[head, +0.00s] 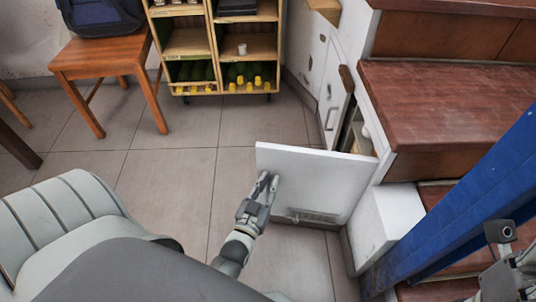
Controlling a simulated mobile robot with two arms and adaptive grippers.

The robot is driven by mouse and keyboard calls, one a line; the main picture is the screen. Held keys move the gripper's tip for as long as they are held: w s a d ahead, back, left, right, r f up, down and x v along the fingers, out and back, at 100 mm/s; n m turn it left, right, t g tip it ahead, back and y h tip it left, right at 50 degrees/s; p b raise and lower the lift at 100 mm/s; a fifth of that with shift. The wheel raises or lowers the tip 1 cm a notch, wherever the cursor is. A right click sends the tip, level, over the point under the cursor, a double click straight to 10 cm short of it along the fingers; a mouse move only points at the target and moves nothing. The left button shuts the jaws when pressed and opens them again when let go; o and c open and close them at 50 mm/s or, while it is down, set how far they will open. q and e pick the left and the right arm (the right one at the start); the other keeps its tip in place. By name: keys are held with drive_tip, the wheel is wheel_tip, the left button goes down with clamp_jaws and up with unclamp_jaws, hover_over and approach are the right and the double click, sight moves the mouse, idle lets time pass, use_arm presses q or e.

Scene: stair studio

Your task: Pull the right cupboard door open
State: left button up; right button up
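The right cupboard door (318,178) is a white panel under the stairs. It stands swung far out over the floor, with a grey handle-like bar (312,215) low on its face. My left gripper (269,178) is at the door's free left end, in front of the near face. Its two fingers are a little apart with nothing seen between them; I cannot tell whether they touch the panel. My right gripper (510,250) is partly in view at the lower right edge, away from the door, and its fingers are unclear.
Another white door (334,95) with a bar handle stands farther back, beside the cupboard opening. Brown stair treads (450,105) and a blue beam (465,195) are on the right. A wooden shelf (213,45) and chair (105,58) stand behind. Tiled floor is free left of the door.

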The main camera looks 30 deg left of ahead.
sight(272, 169)
use_arm(q)
drive_tip(key=shift+r, duration=1.65)
drive_tip(key=shift+s, duration=0.1)
